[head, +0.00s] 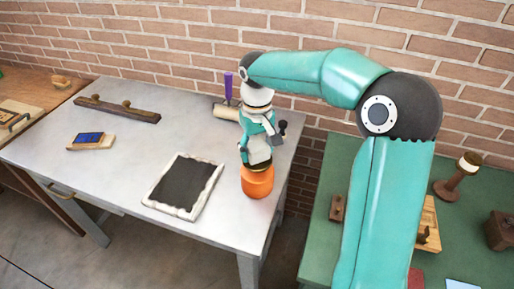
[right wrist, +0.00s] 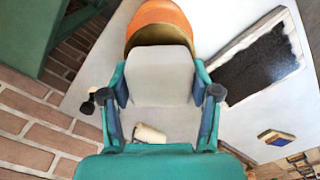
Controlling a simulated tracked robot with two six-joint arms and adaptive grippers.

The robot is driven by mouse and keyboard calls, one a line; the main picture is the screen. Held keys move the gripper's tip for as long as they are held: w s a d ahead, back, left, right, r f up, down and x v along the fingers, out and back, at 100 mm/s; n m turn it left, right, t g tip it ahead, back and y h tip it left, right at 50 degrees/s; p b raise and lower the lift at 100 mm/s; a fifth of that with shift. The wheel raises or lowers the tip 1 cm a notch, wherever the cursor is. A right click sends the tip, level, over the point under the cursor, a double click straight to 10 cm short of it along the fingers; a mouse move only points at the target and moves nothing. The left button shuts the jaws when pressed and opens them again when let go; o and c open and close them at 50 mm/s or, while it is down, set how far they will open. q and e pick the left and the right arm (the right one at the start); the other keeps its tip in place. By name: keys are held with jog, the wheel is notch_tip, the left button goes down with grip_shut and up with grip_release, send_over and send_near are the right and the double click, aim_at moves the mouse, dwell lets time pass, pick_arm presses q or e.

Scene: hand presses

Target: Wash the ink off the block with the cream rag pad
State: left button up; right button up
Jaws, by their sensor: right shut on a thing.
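My right gripper (head: 258,148) is shut on a pale pad, which looks like the cream rag pad (right wrist: 160,75). It points down, with the pad right above or at the mouth of an orange pot (head: 258,183) near the table's right front. The pot also shows in the right wrist view (right wrist: 160,16), its dark mouth partly hidden by the pad. Whether the pad touches inside cannot be told. The wooden block (head: 90,141), with a blue inked face, lies at the table's left; it also shows in the right wrist view (right wrist: 275,138). My left gripper is not in view.
A dark slab with a ragged white border (head: 184,185) lies left of the pot. A cream roller (head: 226,112) and a purple-handled tool (head: 228,86) are behind the gripper. A long brown wooden piece (head: 117,108) lies at the back left. The grey table (head: 105,190) is clear around the block.

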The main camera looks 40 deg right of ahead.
aim_at(258, 145)
jog(key=shift+f, duration=0.45)
dwell(1.1)
notch_tip(258, 145, up, 7)
jog(key=p, duration=0.5)
jog(key=shift+p, duration=0.4)
dwell(0.7)
